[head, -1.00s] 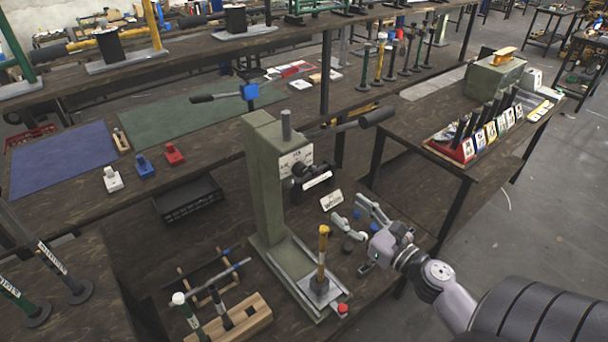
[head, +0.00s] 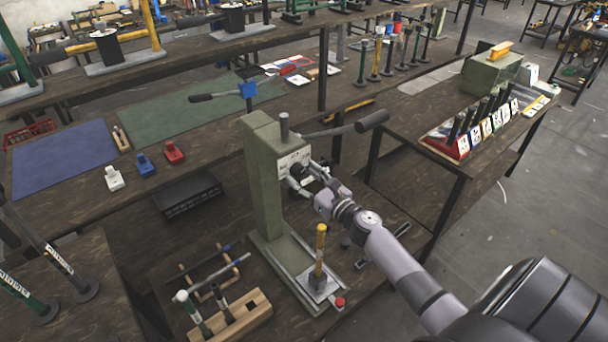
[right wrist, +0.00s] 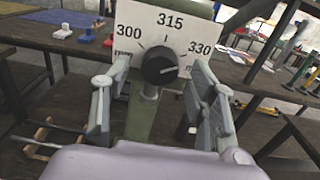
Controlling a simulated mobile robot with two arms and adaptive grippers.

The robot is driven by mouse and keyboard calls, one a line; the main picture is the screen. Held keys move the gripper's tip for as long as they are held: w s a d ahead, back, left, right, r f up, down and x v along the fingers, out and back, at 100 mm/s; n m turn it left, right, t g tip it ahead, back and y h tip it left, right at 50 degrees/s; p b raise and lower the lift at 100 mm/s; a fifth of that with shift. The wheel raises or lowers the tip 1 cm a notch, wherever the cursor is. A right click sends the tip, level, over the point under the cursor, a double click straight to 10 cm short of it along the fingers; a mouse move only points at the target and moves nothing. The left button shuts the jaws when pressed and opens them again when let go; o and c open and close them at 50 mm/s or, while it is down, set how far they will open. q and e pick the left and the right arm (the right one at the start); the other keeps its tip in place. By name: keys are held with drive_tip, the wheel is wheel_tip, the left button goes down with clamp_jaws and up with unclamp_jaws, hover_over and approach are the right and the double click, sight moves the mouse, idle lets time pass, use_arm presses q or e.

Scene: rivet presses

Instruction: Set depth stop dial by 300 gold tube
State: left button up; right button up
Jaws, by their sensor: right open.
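The green press (head: 262,185) stands on the dark bench. The depth stop dial (right wrist: 159,66) is a black knob on a white plate marked 300, 315 and 330 mm. Its pale pointer line points right, towards the 330 side. My right gripper (head: 303,178) is in front of the dial; its fingers partly hide the dial in the head view. In the right wrist view the open fingers (right wrist: 158,98) are on either side of the knob, apart from it. A gold tube (head: 320,252) stands upright on the press base; its label is unreadable. My left gripper is not in view.
The press lever (head: 345,129) sticks out to the right above my right gripper. A wooden rack (head: 232,318) with tubes is at the press's left foot. A red button (head: 340,302) is on the base. More tubes (head: 376,55) stand on the back bench.

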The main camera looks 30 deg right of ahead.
drive_tip(key=shift+w, duration=0.2)
drive_tip(key=c, duration=1.2)
drive_tip(key=shift+o, duration=0.2)
